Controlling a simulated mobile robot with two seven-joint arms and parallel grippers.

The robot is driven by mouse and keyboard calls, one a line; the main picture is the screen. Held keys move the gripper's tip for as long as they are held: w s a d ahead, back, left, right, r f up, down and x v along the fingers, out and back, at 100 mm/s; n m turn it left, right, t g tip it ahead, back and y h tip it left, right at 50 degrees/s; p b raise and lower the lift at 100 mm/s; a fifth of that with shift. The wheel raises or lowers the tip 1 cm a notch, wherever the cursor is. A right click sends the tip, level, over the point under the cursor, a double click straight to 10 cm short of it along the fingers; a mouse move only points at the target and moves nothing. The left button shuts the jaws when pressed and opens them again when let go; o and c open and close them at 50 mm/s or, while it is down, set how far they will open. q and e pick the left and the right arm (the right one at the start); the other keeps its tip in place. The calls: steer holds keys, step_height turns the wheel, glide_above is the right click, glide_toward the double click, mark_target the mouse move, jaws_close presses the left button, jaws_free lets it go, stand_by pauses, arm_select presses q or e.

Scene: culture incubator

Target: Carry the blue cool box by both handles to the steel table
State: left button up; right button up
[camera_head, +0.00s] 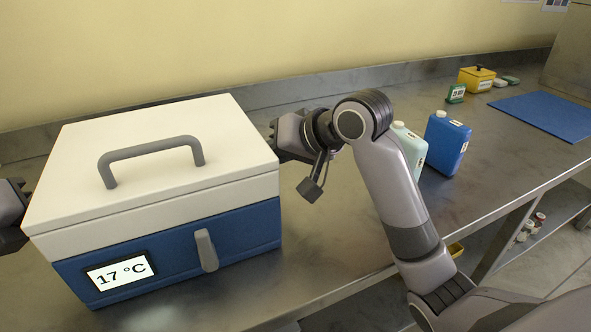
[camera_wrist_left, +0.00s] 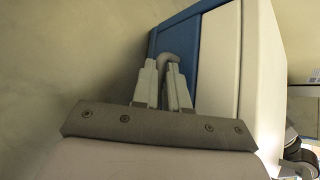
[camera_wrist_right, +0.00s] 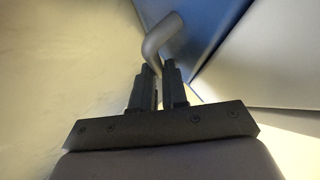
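The blue cool box (camera_head: 170,249), with its white lid (camera_head: 150,160), stands level over the steel table (camera_head: 350,250) at the left of the head view. I cannot tell whether its base touches the table. My left gripper (camera_wrist_left: 164,72) is at the box's left side, its fingers closed around the grey side handle (camera_wrist_left: 171,57). My right gripper (camera_wrist_right: 159,72) is at the right side, its fingers closed around the other side handle (camera_wrist_right: 163,35). The head view mostly hides both side handles and the fingertips. The front display reads 17 °C.
A yellow box (camera_head: 476,79), small green boxes (camera_head: 456,93) and a blue mat (camera_head: 545,115) are farther back. The wall runs behind; a lower shelf holds small jars (camera_head: 530,228).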

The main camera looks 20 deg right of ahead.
arm_select(q)
steer(key=o, duration=0.4)
steer(key=shift+a, duration=0.15)
steer(key=shift+c, duration=0.2)
arm_select(e)
steer(key=o, duration=0.4)
steer(key=shift+d, duration=0.1)
steer(key=shift+c, duration=0.2)
arm_select(q)
steer(key=shift+r, duration=0.1)
steer(key=shift+d, duration=0.25)
arm_select(e)
steer(key=shift+a, duration=0.2)
arm_select(q)
steer(key=o, duration=0.7)
steer(key=shift+s, duration=0.1)
steer(key=shift+c, duration=0.2)
arm_select(e)
steer(key=shift+s+a+r, duration=0.1)
arm_select(q)
steer(key=shift+d, duration=0.15)
arm_select(e)
steer(key=shift+a, duration=0.1)
arm_select(q)
steer(key=shift+s+r, duration=0.15)
steer(key=a+v, duration=0.1)
steer(key=v, duration=0.6)
arm_select(e)
steer(key=shift+d, duration=0.25)
